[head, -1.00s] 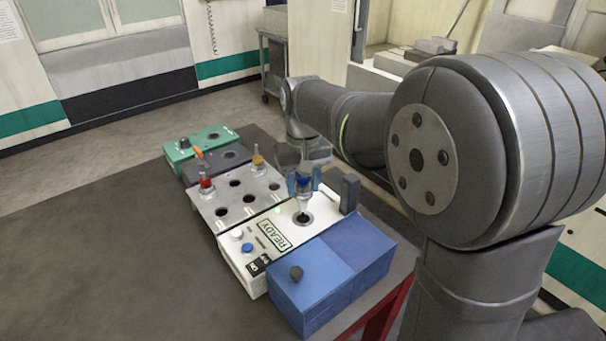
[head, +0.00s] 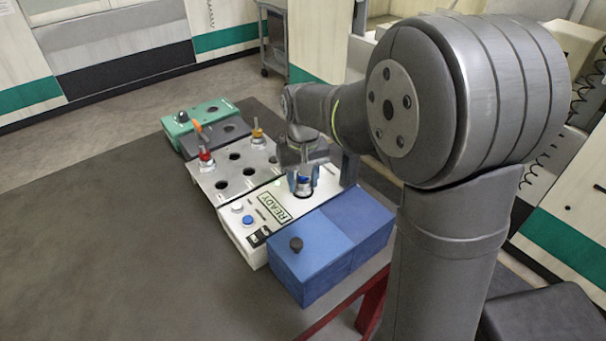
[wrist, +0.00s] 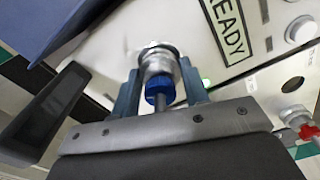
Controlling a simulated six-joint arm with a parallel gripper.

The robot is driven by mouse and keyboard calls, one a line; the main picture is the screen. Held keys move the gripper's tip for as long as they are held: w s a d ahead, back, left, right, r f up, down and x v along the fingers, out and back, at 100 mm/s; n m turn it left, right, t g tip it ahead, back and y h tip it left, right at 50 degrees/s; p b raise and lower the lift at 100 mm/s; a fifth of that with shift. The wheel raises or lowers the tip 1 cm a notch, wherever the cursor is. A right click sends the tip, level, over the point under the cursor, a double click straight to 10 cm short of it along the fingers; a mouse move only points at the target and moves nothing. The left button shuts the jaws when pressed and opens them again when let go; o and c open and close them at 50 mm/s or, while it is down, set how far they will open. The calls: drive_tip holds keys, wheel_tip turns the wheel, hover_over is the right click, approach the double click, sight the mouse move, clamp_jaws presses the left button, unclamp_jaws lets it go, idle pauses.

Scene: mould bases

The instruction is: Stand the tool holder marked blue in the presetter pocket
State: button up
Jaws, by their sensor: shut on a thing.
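The tool holder marked blue (wrist: 158,82) has a blue band and a metal body. It is between the fingers of my gripper (wrist: 160,95), which is shut on it. In the head view my gripper (head: 304,182) is low over the white presetter (head: 268,222) with its READY label. The holder (head: 303,180) is upright there, with its lower end at the presetter pocket (head: 302,194). The pocket is mostly hidden by the holder and fingers, so I cannot tell whether the holder is fully seated.
A steel rack (head: 228,187) with empty holes holds a red-marked holder (head: 205,158) and a yellow-marked holder (head: 258,137). A blue box (head: 330,245) with a dark knob stands in front of the presetter. A dark post (head: 350,170) rises close to my gripper. The table at left is clear.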

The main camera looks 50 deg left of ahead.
idle(0.3)
drive_tip(key=o, duration=1.5)
drive_tip(key=shift+c, duration=0.2)
wheel_tip(320, 180, up, 17)
drive_tip(key=shift+r, duration=0.15)
wheel_tip(320, 180, down, 18)
drive_tip(key=shift+r, duration=0.75)
